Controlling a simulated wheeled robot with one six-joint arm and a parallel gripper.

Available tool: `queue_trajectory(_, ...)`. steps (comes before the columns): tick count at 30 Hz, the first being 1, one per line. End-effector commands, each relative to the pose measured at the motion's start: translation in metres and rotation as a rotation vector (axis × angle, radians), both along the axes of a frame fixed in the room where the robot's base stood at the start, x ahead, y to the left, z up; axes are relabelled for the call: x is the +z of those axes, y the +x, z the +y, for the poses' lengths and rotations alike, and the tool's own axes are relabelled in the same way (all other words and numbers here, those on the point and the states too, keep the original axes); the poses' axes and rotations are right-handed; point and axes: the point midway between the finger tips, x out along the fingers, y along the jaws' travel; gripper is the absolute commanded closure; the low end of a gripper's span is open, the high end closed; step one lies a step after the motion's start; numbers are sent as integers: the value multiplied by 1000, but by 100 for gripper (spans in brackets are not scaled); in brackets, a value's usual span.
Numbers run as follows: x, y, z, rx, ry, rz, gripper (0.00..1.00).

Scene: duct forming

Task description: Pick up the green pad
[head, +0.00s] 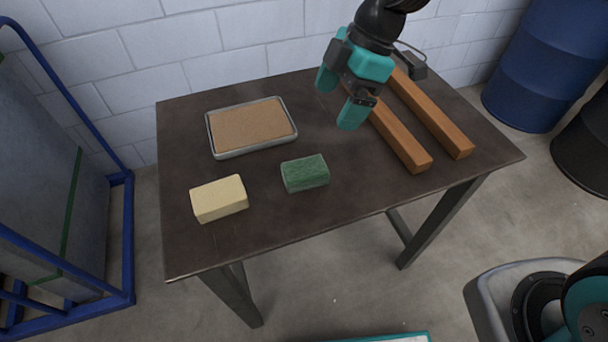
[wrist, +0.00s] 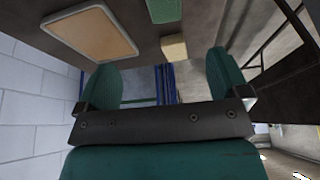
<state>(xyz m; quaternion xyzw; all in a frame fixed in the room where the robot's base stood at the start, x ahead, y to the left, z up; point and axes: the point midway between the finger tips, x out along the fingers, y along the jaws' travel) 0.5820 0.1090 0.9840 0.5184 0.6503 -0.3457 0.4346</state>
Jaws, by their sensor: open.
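The green pad (head: 305,172) lies on the dark table (head: 270,235), right of a cream-yellow block (head: 219,198). It also shows in part at the top edge of the wrist view (wrist: 164,10). My gripper (head: 338,101) has teal fingers, is open and empty, and is above the back part of the table, behind and to the right of the pad. In the wrist view my gripper's fingers (wrist: 162,78) stand wide apart with nothing between them. The yellow block also shows in the wrist view (wrist: 173,47).
A metal tray (head: 209,142) with a tan surface inside lies at the table's back left. Two wooden bars (head: 402,138) lie on the right, close to my gripper. A white block wall stands behind. Blue and black drums are at the right, a blue rack at the left.

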Motion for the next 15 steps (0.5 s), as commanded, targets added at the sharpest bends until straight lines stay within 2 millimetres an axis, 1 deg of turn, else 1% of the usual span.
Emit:
queue_trajectory(9,-66,-9,28,7,-2,6,6)
queue_trajectory(12,-83,-10,35,5,-3,4,6)
queue_trajectory(15,-95,-11,40,5,-2,3,6)
